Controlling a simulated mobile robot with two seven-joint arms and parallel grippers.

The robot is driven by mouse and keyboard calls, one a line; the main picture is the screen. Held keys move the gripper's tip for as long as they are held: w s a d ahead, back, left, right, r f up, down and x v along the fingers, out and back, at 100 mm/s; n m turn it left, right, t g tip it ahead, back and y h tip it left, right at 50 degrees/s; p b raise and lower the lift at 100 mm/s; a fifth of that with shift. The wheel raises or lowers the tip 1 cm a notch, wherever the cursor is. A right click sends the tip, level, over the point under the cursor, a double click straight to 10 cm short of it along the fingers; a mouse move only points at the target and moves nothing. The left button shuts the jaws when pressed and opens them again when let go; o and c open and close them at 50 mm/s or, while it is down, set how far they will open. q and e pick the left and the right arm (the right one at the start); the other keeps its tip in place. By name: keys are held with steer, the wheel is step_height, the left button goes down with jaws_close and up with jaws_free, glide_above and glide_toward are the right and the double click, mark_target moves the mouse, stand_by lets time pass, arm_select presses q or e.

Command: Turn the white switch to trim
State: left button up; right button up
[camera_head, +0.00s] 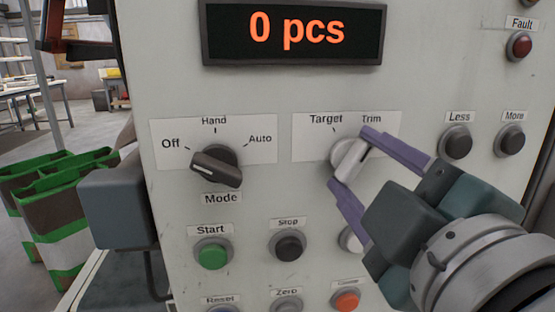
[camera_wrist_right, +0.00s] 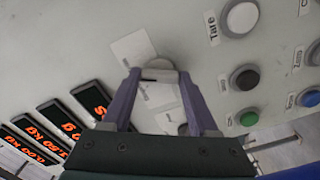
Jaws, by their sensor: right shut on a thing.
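The white switch (camera_head: 347,157) sits on a pale plate (camera_head: 394,150) labelled Target on the left and Trim on the right. Its handle leans up and to the right, on the Trim side. A finger covers the area just below the Trim label, so the exact setting is hard to read. My right gripper (camera_head: 354,161) is shut on the switch, one purple finger at its upper right and one at its lower left. In the right wrist view the switch (camera_wrist_right: 158,75) shows between the fingertips (camera_wrist_right: 159,78). My left gripper is not in view.
A black Mode switch (camera_head: 218,168) points toward Off. Below are the green Start button (camera_head: 213,252) and black Stop button (camera_head: 287,246). Less (camera_head: 456,142) and More (camera_head: 509,140) are close to my right gripper. The display (camera_head: 295,31) reads 0 pcs. Green-edged bags (camera_head: 60,215) stand at the left.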

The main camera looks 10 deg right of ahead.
stand_by(0.5)
steer(key=o, duration=1.4)
steer(key=shift+s, duration=0.1)
steer(key=shift+s, duration=0.4)
steer(key=shift+s+d+b, duration=0.2)
steer(key=shift+s+b, duration=0.75)
steer(key=shift+s, duration=3.55)
